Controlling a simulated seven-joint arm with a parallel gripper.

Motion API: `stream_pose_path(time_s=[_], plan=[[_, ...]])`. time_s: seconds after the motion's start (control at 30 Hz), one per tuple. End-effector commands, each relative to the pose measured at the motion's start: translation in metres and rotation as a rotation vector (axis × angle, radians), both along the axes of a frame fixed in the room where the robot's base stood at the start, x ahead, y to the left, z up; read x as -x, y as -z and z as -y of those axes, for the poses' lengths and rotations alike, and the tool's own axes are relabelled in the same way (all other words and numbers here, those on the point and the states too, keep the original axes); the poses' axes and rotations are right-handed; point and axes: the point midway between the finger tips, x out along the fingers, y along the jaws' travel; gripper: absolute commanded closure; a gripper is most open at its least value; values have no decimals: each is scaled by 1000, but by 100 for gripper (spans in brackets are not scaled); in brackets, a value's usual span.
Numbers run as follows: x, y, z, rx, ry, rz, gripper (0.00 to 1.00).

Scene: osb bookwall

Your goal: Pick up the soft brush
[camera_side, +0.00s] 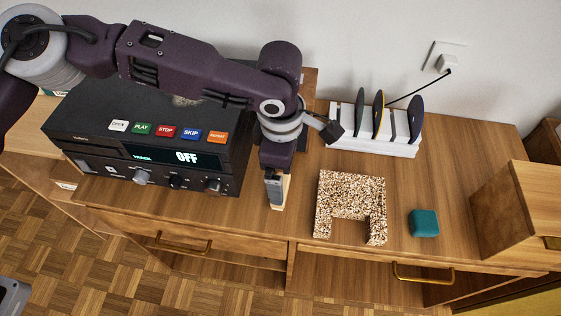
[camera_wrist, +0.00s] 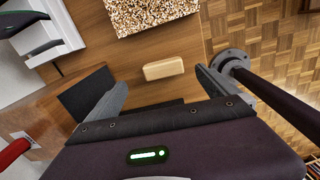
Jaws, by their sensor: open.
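A small pale wooden block with rounded ends, perhaps the back of the soft brush, lies on the wooden desktop in the wrist view (camera_wrist: 164,69). I see no bristles. In the side view it shows partly (camera_side: 284,193), the rest hidden behind my gripper (camera_side: 273,190). My gripper points down over it, open and empty. In the wrist view its fingers (camera_wrist: 160,92) stand wide apart, one on each side of the block, with clear gaps. I cannot tell the exact height of the fingertips above the desktop.
A black player (camera_side: 150,140) with coloured buttons stands left of my gripper. A speckled U-shaped block (camera_side: 350,190) and a teal block (camera_side: 424,223) lie to the right. A white rack (camera_side: 375,141) holding discs stands behind. The desk's front edge is close.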

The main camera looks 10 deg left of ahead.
Motion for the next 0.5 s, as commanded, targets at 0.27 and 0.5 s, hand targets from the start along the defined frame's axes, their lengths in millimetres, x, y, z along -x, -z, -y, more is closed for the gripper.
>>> stream_pose_path(time_s=[0.27,0.5], plan=[[6,44,-8,-26,-25,-53,2],[1,81,-10,-25,-24,-51,2]])
